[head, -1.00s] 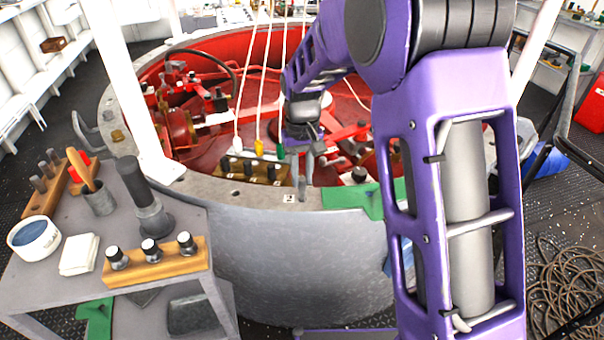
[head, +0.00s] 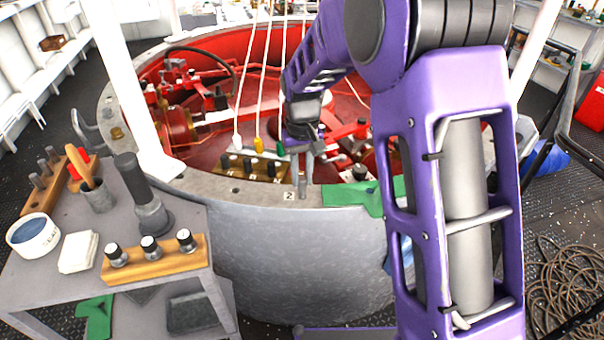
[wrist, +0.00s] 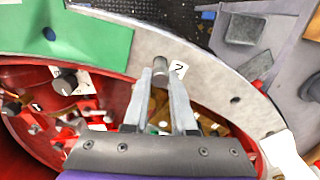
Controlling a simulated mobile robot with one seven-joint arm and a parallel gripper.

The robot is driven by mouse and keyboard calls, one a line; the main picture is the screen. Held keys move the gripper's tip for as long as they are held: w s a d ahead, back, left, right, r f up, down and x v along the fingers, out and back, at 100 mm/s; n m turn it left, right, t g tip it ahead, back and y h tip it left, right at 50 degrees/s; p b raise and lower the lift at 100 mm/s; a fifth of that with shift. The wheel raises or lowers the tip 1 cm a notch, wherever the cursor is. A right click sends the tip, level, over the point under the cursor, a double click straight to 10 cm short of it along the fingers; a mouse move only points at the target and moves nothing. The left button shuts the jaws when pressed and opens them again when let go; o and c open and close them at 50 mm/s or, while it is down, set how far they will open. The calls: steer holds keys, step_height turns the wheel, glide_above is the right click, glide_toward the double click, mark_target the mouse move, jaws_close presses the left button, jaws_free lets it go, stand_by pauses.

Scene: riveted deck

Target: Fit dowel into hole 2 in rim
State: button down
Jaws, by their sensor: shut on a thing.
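The grey metal dowel (head: 302,188) stands roughly upright at the light grey rim (head: 225,186), beside the white label "2" (head: 289,196). The wrist view shows the dowel (wrist: 160,67) between my fingertips, right beside that label (wrist: 178,70). My gripper (head: 303,165) is shut on it, above the rim. Hole 2 itself is hidden under the dowel. I cannot tell whether the dowel's lower end is inside the hole or only resting at it. An empty dark hole (wrist: 235,99) shows farther along the rim.
A wooden block with black knobs (head: 252,168) stands just inside the rim, left of my gripper. A green cloth (head: 352,194) lies over the rim to the right. White, yellow and green-ended lines hang nearby. A side table (head: 75,215) at left holds tools.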

steer(key=shift+f, duration=0.45)
steer(key=c, duration=0.6)
jaws_free()
steer(key=shift+c, duration=0.2)
step_height(320, 180, up, 12)
steer(key=p, duration=0.1)
steer(key=shift+p, duration=0.3)
